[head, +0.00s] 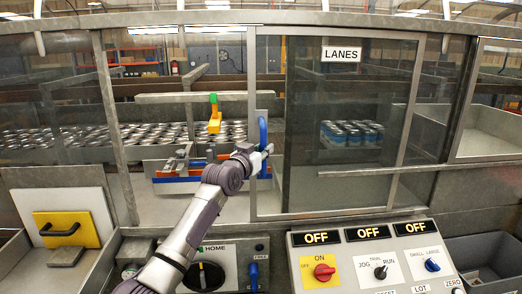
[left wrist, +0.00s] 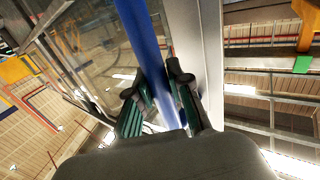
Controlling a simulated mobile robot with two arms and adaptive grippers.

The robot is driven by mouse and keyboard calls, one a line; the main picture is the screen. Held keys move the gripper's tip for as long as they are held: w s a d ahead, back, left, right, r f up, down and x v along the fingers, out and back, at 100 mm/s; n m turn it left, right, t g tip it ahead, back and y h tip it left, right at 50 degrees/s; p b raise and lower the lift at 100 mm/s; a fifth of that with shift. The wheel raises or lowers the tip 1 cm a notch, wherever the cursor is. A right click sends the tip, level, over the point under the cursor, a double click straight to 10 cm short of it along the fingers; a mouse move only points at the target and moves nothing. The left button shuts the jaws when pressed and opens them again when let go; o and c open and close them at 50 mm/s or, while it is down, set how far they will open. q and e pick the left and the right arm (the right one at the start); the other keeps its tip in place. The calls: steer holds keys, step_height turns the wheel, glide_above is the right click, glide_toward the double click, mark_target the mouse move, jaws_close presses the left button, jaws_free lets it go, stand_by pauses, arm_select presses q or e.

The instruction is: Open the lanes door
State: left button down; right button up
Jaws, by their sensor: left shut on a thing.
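The lanes door (head: 335,190) is a clear framed panel with a white LANES sign (head: 341,54). Its upright blue handle (head: 263,132) is on its left frame edge. My left gripper (head: 264,158) is at the handle's lower part. In the left wrist view, the fingers (left wrist: 160,100) close around the blue bar (left wrist: 146,50), one on each side. Left of the door frame, cans and rails show through a gap between the posts. A darker pane overlaps the door's area. My right gripper is not in view.
Below the door is a panel with OFF displays (head: 316,238) and knobs. A HOME panel (head: 213,249) is beside it. A yellow plate with a black handle (head: 67,229) is at left, a dark bin (head: 490,262) at right. Cans (head: 352,132) stand behind the glass.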

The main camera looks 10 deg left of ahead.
arm_select(q)
steer(key=c, duration=1.1)
jaws_free()
steer(key=shift+o, duration=0.2)
steer(key=shift+s+a, duration=0.1)
steer(key=shift+s+f, duration=0.1)
steer(key=shift+s, duration=0.1)
steer(key=v, duration=1.1)
steer(key=shift+s+a, duration=0.15)
steer(key=shift+s, duration=0.05)
